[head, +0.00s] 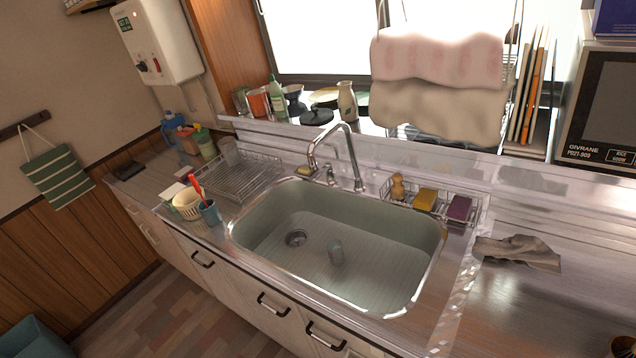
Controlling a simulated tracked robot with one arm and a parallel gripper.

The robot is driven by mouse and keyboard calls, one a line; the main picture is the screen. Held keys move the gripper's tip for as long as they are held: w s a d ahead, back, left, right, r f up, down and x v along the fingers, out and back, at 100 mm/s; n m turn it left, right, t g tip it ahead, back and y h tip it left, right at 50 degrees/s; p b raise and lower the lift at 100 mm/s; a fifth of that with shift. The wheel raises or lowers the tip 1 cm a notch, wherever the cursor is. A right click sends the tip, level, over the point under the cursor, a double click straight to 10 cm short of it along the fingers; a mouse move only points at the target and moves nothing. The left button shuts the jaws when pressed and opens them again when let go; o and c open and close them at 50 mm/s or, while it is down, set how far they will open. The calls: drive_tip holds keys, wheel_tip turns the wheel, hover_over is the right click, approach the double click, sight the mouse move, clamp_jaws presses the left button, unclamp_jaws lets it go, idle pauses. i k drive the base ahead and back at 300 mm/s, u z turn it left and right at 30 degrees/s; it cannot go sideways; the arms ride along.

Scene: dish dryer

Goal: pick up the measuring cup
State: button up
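Another clear, cup-like vessel (230,152) stands at the back of the counter, by the dish rack; I cannot tell whether either has measuring marks. A blue-grey cup (210,213) holding a red-handled item stands on the counter left of the sink. My gripper does not show in this view.
The faucet (350,150) arches over the sink's back edge. A wire dish rack (235,177) stands left, a wire caddy with sponges (427,199) behind right. A crumpled cloth (518,251) lies on the right counter. Towels (440,85) hang above. Floor (180,310) shows at lower left.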

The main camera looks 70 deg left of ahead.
sight(334, 246)
drive_tip(key=u, duration=0.6)
drive_tip(key=i, duration=1.05)
drive_tip(key=u, duration=0.8)
drive_tip(key=k, duration=0.8)
drive_tip(key=u, duration=0.2)
drive_tip(key=i, duration=0.85)
drive_tip(key=z, duration=0.1)
